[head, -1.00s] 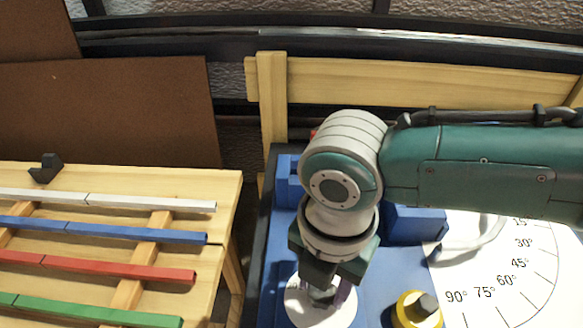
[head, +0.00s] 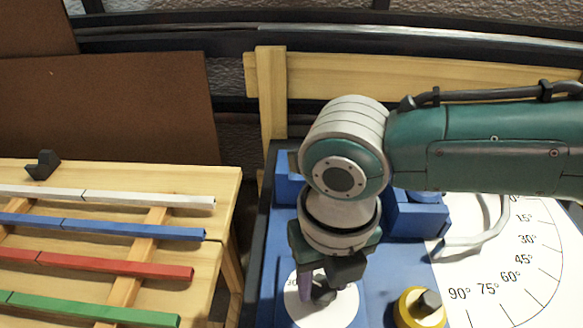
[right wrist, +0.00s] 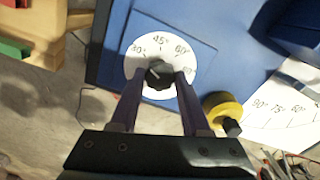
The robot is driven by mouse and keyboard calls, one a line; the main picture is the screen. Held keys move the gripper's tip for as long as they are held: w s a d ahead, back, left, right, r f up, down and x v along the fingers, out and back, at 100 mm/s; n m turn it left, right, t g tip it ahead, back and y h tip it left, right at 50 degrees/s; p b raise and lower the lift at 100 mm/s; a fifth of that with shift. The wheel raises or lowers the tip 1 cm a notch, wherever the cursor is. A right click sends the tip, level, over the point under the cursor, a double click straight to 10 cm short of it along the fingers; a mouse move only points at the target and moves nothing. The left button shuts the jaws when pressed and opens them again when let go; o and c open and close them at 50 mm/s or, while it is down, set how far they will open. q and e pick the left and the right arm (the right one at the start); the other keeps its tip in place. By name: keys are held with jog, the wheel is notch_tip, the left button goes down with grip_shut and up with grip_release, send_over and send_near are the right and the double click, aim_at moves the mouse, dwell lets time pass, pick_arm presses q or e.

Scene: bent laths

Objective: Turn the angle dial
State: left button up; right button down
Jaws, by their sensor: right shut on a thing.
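The angle dial is a round white disc (head: 342,308) with degree marks, set on a blue bench plate. In the right wrist view the disc (right wrist: 143,52) shows marks including 45° and 60°, with a black knob (right wrist: 158,74) at its centre. My right gripper (head: 325,288) points down over the dial. In the right wrist view its two purple-grey fingers (right wrist: 160,78) stand on either side of the knob, shut on it. The gripper hides part of the disc in the head view. I cannot clearly read where the knob points. My left gripper is not in view.
A yellow ring with a black knob (head: 410,307) sits right of the dial. A white angle scale (head: 520,255) and a grey bent bar (head: 490,235) lie further right. Blue blocks (head: 418,218) stand behind. A wooden rack (head: 225,185) with coloured laths is at left.

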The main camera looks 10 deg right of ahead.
aim_at(322, 288)
jog(key=shift+r+n, duration=0.1)
jog(key=shift+n, duration=0.3)
jog(key=shift+c, duration=1.8)
grip_release()
notch_tip(322, 288, up, 10)
jog(key=p, duration=0.2)
jog(key=shift+s+a+p, duration=0.1)
jog(key=shift+p, duration=0.2)
